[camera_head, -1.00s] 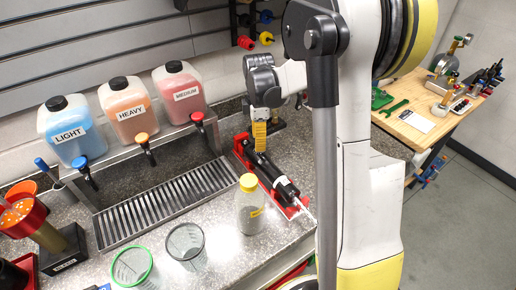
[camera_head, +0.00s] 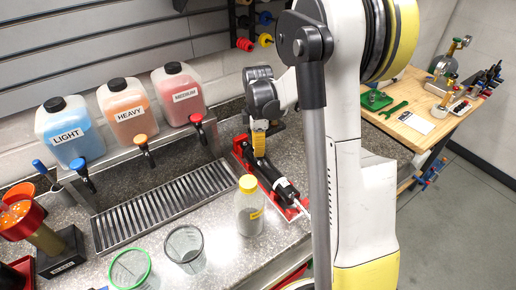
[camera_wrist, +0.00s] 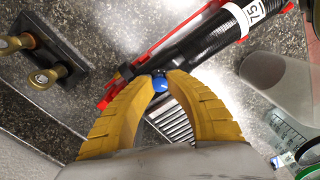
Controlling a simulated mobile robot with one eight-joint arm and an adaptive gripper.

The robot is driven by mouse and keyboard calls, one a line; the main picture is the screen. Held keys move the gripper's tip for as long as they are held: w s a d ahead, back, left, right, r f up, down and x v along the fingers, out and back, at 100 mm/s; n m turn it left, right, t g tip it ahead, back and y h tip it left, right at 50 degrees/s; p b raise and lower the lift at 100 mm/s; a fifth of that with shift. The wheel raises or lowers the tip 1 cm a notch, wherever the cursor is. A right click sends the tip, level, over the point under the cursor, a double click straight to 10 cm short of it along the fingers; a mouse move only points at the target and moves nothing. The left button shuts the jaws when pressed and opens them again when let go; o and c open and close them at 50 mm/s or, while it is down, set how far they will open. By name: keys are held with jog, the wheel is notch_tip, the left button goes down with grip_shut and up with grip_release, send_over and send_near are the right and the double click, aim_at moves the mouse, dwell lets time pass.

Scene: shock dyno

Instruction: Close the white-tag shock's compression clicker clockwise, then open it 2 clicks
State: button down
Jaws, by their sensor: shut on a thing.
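A black shock (camera_head: 268,174) lies in a red cradle (camera_head: 303,211) on the grey counter, with a white band (camera_head: 287,191) near its front end. In the wrist view the shock body (camera_wrist: 200,45) runs from the middle to the upper right and bears a white label (camera_wrist: 258,12). A blue clicker knob (camera_wrist: 160,84) shows at the shock's near end, between my yellow fingertips. My gripper (camera_head: 259,148) is shut on this knob; it also shows in the wrist view (camera_wrist: 161,78). The fingers hide parts of the knob's sides.
A yellow-capped bottle (camera_head: 249,212) stands close beside the shock. Two clear cups (camera_head: 185,250) stand in front of a drain grate (camera_head: 165,205). Three fluid jugs (camera_head: 128,112) stand behind. Brass fittings on a dark block (camera_wrist: 40,62) sit left in the wrist view.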

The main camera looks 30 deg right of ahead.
jog(key=shift+m, duration=0.3)
jog(key=m+b, duration=0.1)
jog(key=m, duration=1)
jog(key=shift+m+b, duration=0.3)
jog(key=shift+b, duration=0.05)
jog(key=m, duration=0.6)
jog(key=shift+y, duration=0.3)
jog(key=m, duration=0.5)
jog(key=shift+m+b, duration=0.3)
jog(key=shift+b, duration=0.1)
jog(key=c, duration=1.3)
grip_release()
jog(key=shift+o, duration=0.2)
